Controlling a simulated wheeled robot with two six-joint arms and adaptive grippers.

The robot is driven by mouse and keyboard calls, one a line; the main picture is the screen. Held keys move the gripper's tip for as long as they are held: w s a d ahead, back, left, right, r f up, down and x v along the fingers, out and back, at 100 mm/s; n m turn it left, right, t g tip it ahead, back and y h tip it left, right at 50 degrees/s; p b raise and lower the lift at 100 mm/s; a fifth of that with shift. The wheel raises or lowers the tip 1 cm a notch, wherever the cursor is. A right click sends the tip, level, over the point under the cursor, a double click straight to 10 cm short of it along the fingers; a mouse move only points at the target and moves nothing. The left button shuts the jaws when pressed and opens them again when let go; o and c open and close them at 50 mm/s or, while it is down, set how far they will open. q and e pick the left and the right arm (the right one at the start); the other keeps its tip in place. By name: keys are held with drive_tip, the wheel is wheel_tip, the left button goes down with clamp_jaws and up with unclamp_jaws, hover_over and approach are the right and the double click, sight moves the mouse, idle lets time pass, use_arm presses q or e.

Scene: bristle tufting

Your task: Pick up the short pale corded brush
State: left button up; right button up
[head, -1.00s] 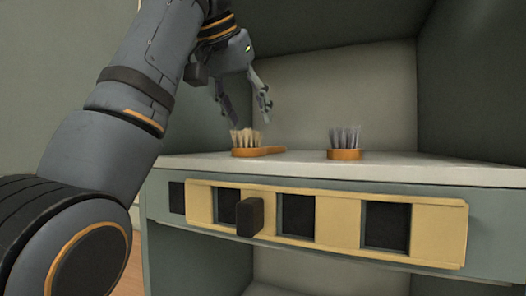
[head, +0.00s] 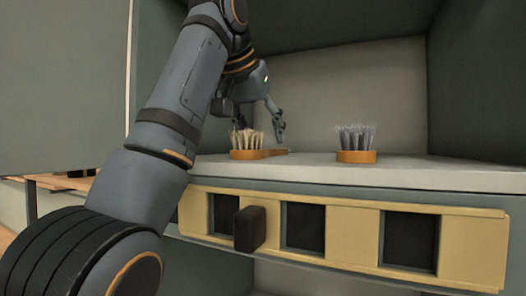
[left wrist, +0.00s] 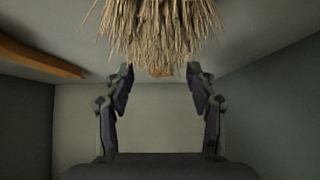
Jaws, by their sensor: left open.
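The pale brush (head: 246,146) has tan bristles pointing up from an orange wooden base and lies on the cabinet's ledge. Its handle reaches to the right behind the bristles. I cannot make out a cord. My left gripper (head: 258,122) is open and empty, low just above and behind the brush in the head view; one finger is partly hidden by my arm and the bristles. In the left wrist view, tan bristles (left wrist: 160,25) fill the top middle, beyond the two spread fingers of the gripper (left wrist: 160,82). My right gripper is not in view.
A second brush (head: 356,144), with grey bristles, stands to the right on the pale ledge (head: 440,175). Below the ledge is a yellow slotted panel (head: 470,243) with a dark knob (head: 249,229). Cabinet walls close in the back and right.

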use_arm(q)
drive_tip(key=x, duration=0.2)
drive_tip(key=shift+w+d+f, duration=0.1)
drive_tip(key=shift+w+f, duration=0.05)
drive_tip(key=shift+f, duration=0.05)
drive_tip(key=shift+w+d+f, duration=0.1)
drive_tip(key=shift+w+f, duration=0.2)
drive_tip(key=shift+w, duration=0.2)
drive_tip(key=shift+s+r, duration=0.1)
drive_tip(key=shift+s, duration=0.15)
drive_tip(key=c, duration=0.6)
clamp_jaws()
